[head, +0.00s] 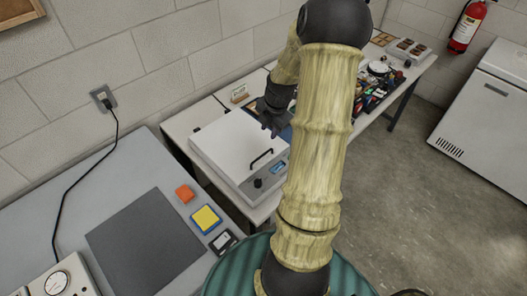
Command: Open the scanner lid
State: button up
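The scanner (258,181) is a grey box with a flat white lid (228,142) on the white table left of my arm. The lid looks shut. A black bar handle (261,158) stands on the lid near its front edge. A dark knob and a small blue display (278,167) are on the front panel. My gripper (272,130) is dark and points down over the right back part of the lid, behind the handle. I cannot tell whether it touches the lid. Its fingers are small and dark here, so their opening is unclear. My arm hides the area right of the scanner.
A grey table (60,225) at the left holds a dark mat (147,242), an orange block (185,193), a yellow-and-blue pad (206,219) and a dial device (58,283). Cluttered small items (380,75) lie behind my arm. A white chest (490,115) stands right; floor between is clear.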

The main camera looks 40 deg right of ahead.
aim_at(263, 156)
jog(key=w+f, duration=0.1)
jog(key=f, duration=0.4)
jog(key=w+f+p, duration=0.1)
jog(key=f, duration=0.3)
jog(key=w+f+p, duration=0.1)
jog(key=f, duration=0.4)
jog(key=shift+a+f, duration=0.2)
jog(key=shift+f, duration=0.1)
grip_shut()
